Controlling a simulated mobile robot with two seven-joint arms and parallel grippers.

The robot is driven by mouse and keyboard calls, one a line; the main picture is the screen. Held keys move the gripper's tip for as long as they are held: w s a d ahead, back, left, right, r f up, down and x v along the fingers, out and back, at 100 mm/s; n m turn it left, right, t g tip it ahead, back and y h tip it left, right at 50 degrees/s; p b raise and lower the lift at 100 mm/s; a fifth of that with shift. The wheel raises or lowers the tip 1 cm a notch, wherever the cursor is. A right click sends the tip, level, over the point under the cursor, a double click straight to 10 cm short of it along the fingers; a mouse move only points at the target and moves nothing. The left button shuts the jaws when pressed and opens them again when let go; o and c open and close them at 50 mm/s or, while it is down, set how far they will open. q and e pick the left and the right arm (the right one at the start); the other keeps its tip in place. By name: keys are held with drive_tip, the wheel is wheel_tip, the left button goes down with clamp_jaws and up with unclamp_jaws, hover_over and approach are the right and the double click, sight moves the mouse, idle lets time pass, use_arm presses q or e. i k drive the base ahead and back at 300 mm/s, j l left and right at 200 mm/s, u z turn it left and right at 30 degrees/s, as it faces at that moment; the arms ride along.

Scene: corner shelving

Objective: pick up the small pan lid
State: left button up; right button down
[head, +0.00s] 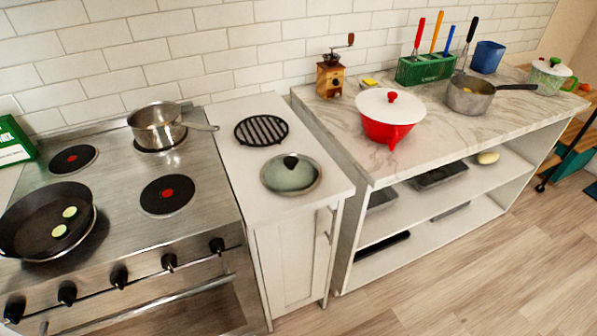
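A small pan lid (291,174) of greenish glass with a metal rim and a black knob lies flat, knob up, on the narrow white counter (237,174) between the stove and the marble-topped shelf unit. It is near the counter's front edge, and nothing covers it. A lidless metal saucepan (160,127) stands on the back right burner, left of the lid. Neither of my grippers shows in the head view.
A black round trivet (261,130) lies just behind the lid. The stove (117,192) at left carries a black frying pan (44,218) with green slices. The marble top (450,130) at right holds a red pot (388,130), a grey saucepan (468,98) and a wooden grinder (329,79).

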sight(285, 174)
drive_tip(key=z, duration=1.3)
drive_tip(key=k+j+z, duration=0.25)
drive_tip(key=k+j, duration=0.2)
drive_tip(key=k, duration=0.2)
drive_tip(key=k+j, duration=0.25)
drive_tip(key=k, duration=0.15)
